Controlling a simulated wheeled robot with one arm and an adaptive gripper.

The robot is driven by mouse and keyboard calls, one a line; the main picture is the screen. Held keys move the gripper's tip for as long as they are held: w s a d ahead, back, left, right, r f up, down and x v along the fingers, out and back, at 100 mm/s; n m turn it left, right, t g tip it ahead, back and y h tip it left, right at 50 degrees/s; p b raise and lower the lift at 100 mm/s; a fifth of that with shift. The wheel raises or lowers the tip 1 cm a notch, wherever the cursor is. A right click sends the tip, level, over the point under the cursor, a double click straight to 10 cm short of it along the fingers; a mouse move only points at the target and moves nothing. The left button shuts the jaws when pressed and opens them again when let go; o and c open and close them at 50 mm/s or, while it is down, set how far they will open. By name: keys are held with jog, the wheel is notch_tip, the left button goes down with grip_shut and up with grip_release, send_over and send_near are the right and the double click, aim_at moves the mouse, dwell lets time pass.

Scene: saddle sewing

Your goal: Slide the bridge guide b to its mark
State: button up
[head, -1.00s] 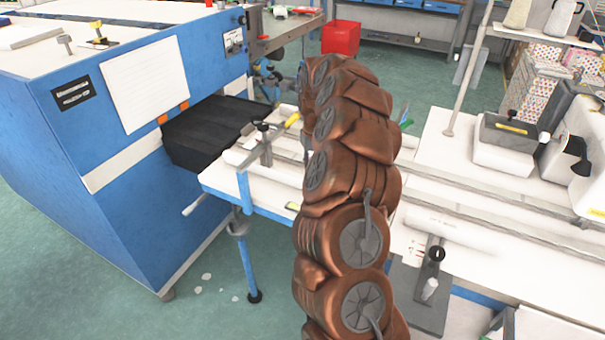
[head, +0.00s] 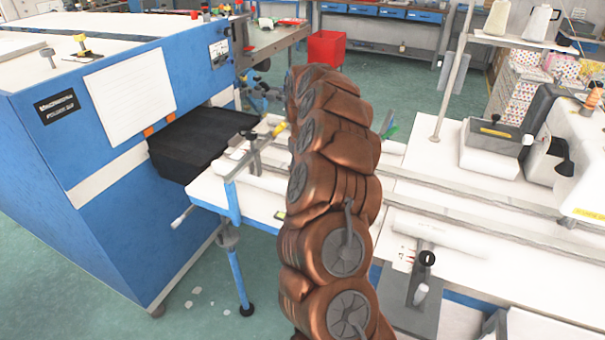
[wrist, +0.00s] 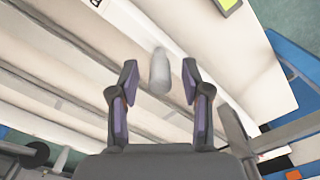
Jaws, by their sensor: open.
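In the wrist view a pale grey rounded knob (wrist: 159,72) stands on a white bar (wrist: 130,25) between the fingertips of my gripper (wrist: 159,68). I take this bar for bridge guide b; only part of a dark letter shows at the top edge. The two fingers are open, one on each side of the knob, with gaps visible. A yellow-green mark (wrist: 229,4) is cut off at the top of the wrist view; a similar mark (head: 280,215) shows on the white table in the head view. My arm hides the gripper and the knob in the head view.
The white table (head: 209,191) carries long grey rails (head: 480,222). A clamp-like fixture (head: 243,158) stands at its left end, beside the blue machine (head: 105,205) with a black opening. A sewing machine (head: 580,150) stands farther right.

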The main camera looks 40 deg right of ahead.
notch_tip(320, 180, up, 10)
jog(key=shift+r, duration=1)
jog(key=shift+a, duration=0.1)
